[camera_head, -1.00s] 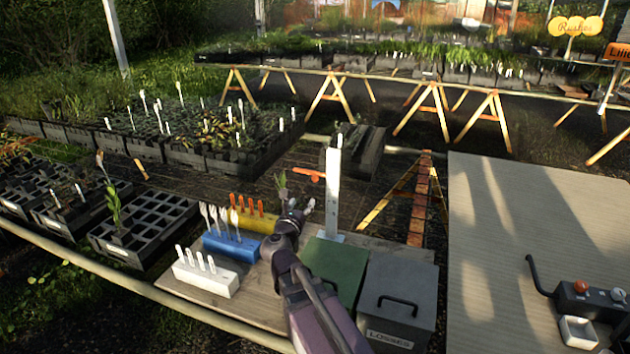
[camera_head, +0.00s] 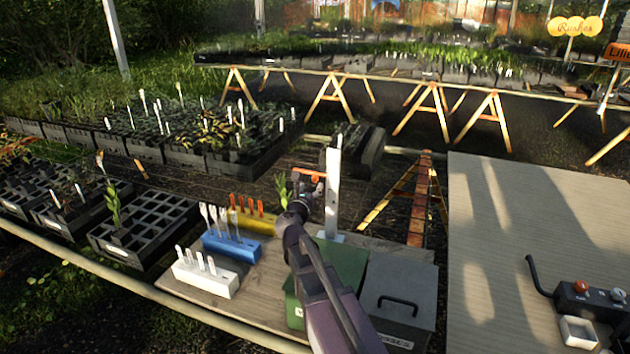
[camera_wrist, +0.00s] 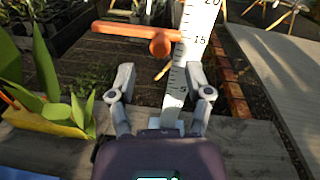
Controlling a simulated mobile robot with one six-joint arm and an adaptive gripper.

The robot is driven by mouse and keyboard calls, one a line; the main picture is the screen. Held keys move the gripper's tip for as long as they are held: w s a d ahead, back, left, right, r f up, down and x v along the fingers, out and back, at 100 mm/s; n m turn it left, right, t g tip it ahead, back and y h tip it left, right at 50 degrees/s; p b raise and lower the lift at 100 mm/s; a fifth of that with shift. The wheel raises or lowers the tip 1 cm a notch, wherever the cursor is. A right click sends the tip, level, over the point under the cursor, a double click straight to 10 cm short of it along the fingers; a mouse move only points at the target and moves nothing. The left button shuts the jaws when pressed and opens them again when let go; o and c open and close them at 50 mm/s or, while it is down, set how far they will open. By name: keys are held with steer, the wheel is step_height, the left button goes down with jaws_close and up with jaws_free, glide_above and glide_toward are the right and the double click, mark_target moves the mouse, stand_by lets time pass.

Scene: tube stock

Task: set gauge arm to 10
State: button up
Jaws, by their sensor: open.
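In the head view the orange arm is partly hidden by my gripper (camera_head: 306,188). My gripper (camera_wrist: 160,78) is open and empty, its fingers spread below the knob, with the scale's lower part showing between them.
A green-lidded box (camera_head: 345,262) and a grey lidded bin (camera_head: 400,290) stand in front of the gauge. Yellow (camera_head: 262,224), blue (camera_head: 225,247) and white (camera_head: 203,281) label blocks sit to the left. A leafy plant (camera_wrist: 40,75) is close at the wrist view's left.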

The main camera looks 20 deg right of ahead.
mark_target(314, 181)
steer(key=shift+x, duration=2.55)
steer(key=shift+c, duration=0.3)
jaws_close()
